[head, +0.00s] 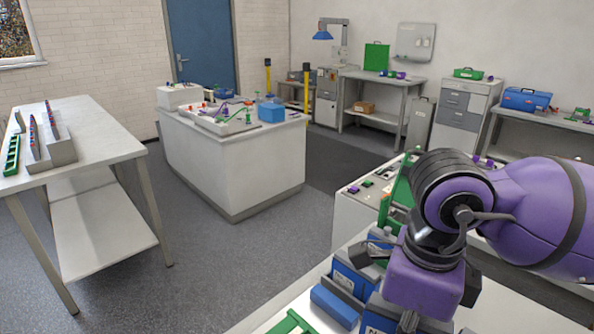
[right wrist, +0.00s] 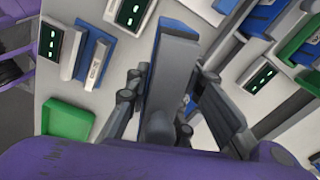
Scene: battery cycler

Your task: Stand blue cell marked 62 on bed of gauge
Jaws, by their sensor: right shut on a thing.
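My right gripper (right wrist: 172,95) is shut on a grey block with a blue far end (right wrist: 174,24), which sits between its two dark fingers in the right wrist view. No number is readable on it, so I cannot tell whether it is the cell marked 62. My left gripper is not in view.
Blue and grey units (head: 352,277) stand close by my right gripper. The right wrist view shows a green tray (right wrist: 67,122) and small units with lit displays (right wrist: 132,12) around it. A white island bench (head: 236,155) and a side table (head: 85,120) stand apart, with clear floor between.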

